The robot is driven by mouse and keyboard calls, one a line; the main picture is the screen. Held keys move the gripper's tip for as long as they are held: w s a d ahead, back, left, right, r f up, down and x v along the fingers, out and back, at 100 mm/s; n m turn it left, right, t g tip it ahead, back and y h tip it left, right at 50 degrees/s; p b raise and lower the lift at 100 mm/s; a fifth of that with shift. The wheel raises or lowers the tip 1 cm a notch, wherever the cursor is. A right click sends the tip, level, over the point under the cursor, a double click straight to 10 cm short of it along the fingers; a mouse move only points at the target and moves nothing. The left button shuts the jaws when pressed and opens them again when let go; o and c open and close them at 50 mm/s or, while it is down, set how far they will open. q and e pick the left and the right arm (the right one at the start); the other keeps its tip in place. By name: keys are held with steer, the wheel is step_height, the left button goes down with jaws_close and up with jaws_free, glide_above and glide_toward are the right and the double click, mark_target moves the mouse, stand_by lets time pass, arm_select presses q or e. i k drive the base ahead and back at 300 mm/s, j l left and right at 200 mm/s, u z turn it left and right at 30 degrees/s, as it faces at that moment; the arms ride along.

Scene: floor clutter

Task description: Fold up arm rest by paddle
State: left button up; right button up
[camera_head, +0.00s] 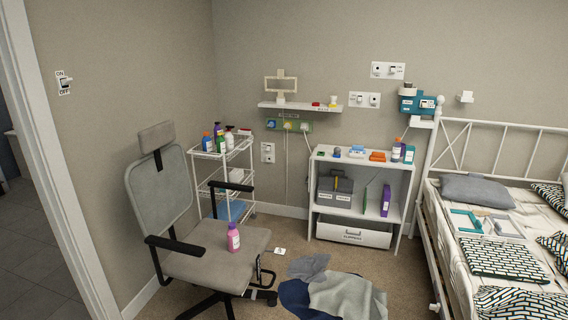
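A grey office chair (205,262) with a mesh back (158,192) and headrest (156,137) stands at the left front. Its near black arm rest (174,245) lies roughly level, over the seat's left side. Its far black arm rest (231,186) is also roughly level, at the back of the seat. Dark lever-like parts (264,275) show by the seat's right front edge; I cannot tell whether one is the paddle. A pink bottle (233,238) stands upright on the seat. Neither of my grippers is in view.
Grey and dark blue cloths (345,296) lie on the carpet right of the chair, near a small white card (280,251). A white cart (221,160) stands behind the chair, a white shelf (357,160) further right. A bed (500,225) fills the right side.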

mark_target(212, 183)
steer(key=i+l, duration=0.15)
steer(key=i, duration=0.45)
steer(key=i+l, duration=0.2)
steer(key=i, duration=0.35)
steer(key=i+l, duration=0.15)
steer(key=i, duration=0.45)
steer(key=i+l+u, duration=1.15)
steer(key=l, duration=0.2)
steer(key=l+u, duration=0.25)
steer(key=i+l+u, duration=0.1)
steer(key=l+u, duration=0.15)
steer(key=l, duration=0.25)
steer(key=i+l+u, duration=0.2)
steer(key=l, duration=0.2)
steer(key=k, duration=0.1)
